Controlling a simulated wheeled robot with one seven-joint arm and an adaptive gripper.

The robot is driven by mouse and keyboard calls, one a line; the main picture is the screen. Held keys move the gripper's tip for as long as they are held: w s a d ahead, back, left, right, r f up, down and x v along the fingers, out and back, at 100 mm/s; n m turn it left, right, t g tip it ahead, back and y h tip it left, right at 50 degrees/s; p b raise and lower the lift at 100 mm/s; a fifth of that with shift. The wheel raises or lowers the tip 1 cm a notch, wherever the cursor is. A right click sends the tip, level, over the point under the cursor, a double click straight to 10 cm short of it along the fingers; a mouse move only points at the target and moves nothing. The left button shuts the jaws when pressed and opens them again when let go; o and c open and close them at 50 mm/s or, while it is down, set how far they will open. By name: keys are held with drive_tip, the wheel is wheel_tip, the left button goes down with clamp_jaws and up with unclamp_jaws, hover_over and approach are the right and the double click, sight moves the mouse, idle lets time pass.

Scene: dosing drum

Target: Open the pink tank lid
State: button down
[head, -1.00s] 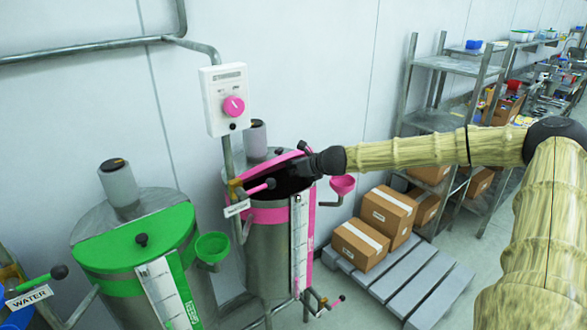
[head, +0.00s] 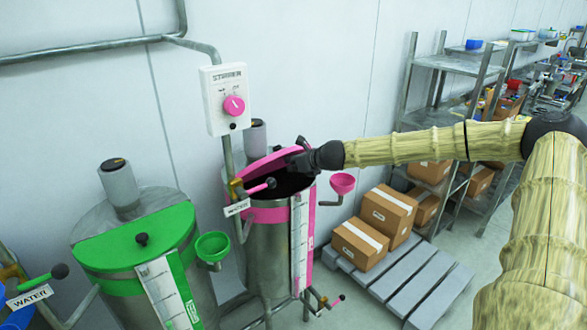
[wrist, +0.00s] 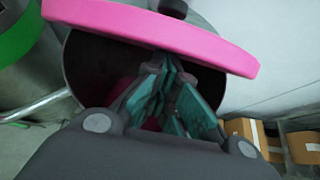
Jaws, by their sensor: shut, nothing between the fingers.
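The pink tank lid (head: 268,166) is tilted up at the back of the steel tank (head: 270,248), and the dark opening shows below it. My gripper (head: 294,164) is at the right side of the opening, just under the raised lid. In the wrist view its teal-padded fingers (wrist: 172,95) are together, empty, over the dark tank mouth. I cannot tell whether they touch the lid.
A green-lidded tank (head: 135,240) stands to the left. A pink funnel (head: 342,184) sits right of the tank. Boxes on a pallet (head: 415,285) and metal shelves (head: 440,65) stand further right.

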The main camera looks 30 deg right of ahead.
sight(280, 146)
drive_tip(key=w+r, duration=0.1)
drive_tip(key=r, duration=0.1)
drive_tip(key=w+r, duration=0.2)
drive_tip(key=shift+w+a, duration=0.2)
drive_tip(key=shift+w, duration=0.1)
drive_tip(key=shift+w+r, duration=0.5)
drive_tip(key=shift+w, duration=0.3)
